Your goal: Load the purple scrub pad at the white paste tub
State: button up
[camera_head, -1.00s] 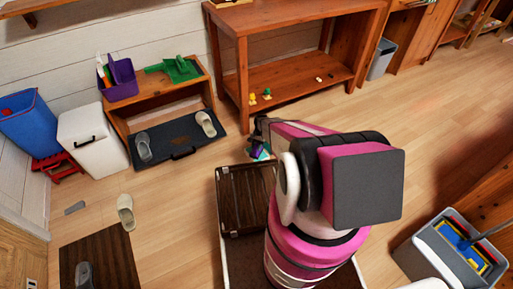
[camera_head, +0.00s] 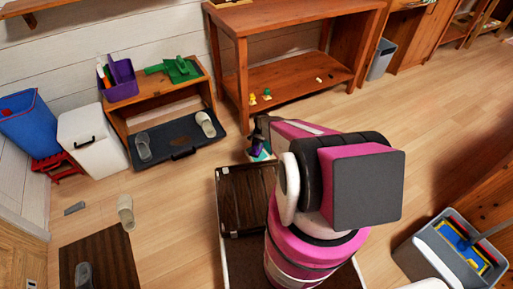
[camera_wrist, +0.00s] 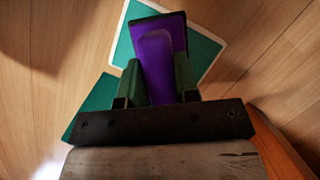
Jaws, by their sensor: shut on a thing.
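The purple scrub pad (camera_wrist: 172,22) is between the two fingers of my gripper (camera_wrist: 158,76) in the wrist view, and the gripper is shut on it. Behind it lies a white-rimmed square with a teal face (camera_wrist: 207,50), which looks like the white paste tub. The pad overlaps this square in the view; whether they touch I cannot tell. In the head view, my gripper (camera_head: 262,136) is low over the floor, and a small pale and teal patch (camera_head: 260,155) shows beneath it. My arm hides much of that spot.
A dark slatted tray (camera_head: 232,205) stands just in front of my gripper. A wooden bench (camera_head: 240,90) is behind it. Left are a shoe shelf (camera_head: 118,118), slippers (camera_head: 125,210), a white bin (camera_head: 92,140) and a blue bin (camera_head: 35,125). A grey mop bucket (camera_head: 425,255) stands right.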

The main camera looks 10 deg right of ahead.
aim_at(255, 146)
jog(key=shift+r, duration=2.6)
